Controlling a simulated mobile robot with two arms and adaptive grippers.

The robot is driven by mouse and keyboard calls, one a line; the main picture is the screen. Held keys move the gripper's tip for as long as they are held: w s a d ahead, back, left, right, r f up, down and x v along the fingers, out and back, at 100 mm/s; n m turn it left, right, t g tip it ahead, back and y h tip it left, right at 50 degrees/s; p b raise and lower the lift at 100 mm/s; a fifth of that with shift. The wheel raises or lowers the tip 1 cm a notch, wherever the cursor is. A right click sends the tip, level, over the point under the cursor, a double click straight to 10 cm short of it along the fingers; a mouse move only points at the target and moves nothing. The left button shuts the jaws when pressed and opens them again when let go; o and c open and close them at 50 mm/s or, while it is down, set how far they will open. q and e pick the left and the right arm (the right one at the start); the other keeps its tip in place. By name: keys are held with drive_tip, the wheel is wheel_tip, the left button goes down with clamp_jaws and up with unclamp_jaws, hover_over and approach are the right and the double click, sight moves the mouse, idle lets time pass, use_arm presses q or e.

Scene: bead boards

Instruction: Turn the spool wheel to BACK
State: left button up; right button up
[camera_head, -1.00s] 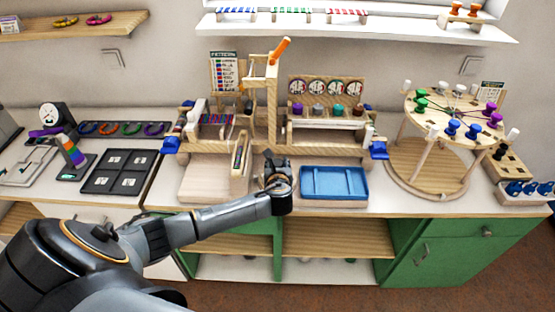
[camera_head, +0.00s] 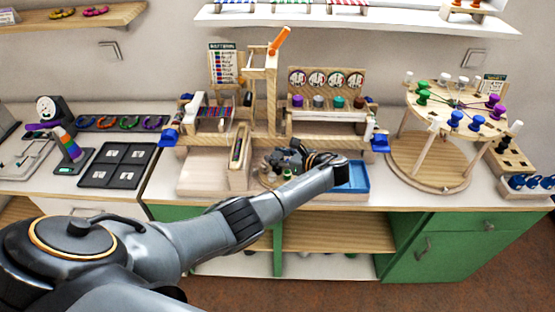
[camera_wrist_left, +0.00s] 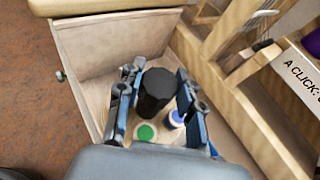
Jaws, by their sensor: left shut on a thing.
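The spool wheel (camera_head: 266,183) is a wooden disc on the bench front, mostly hidden behind my left gripper and wrist in the head view. A green spool (camera_head: 288,174) shows at its front. In the left wrist view, a black upright knob (camera_wrist_left: 157,88) stands between the fingers of my left gripper (camera_wrist_left: 157,108), which is shut on it. A green spool (camera_wrist_left: 146,132) and a blue-and-white spool (camera_wrist_left: 176,119) stand close to the knob, on pale wood. In the head view, my left gripper (camera_head: 287,160) points left over the wheel. No BACK mark is readable. My right gripper is not in view.
A blue tray (camera_head: 359,178) lies right of the wheel, partly behind my wrist. A wooden frame with an orange-tipped lever (camera_head: 279,41) stands behind. A wooden block with a slot (camera_head: 239,147) is close on the left. A round peg table (camera_head: 430,170) stands at right.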

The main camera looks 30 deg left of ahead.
use_arm(q)
drive_tip(key=shift+n+g+b, duration=0.3)
drive_tip(key=shift+n+g, duration=0.1)
drive_tip(key=o, duration=1.2)
drive_tip(key=v, duration=1.2)
drive_tip(key=shift+w, duration=0.1)
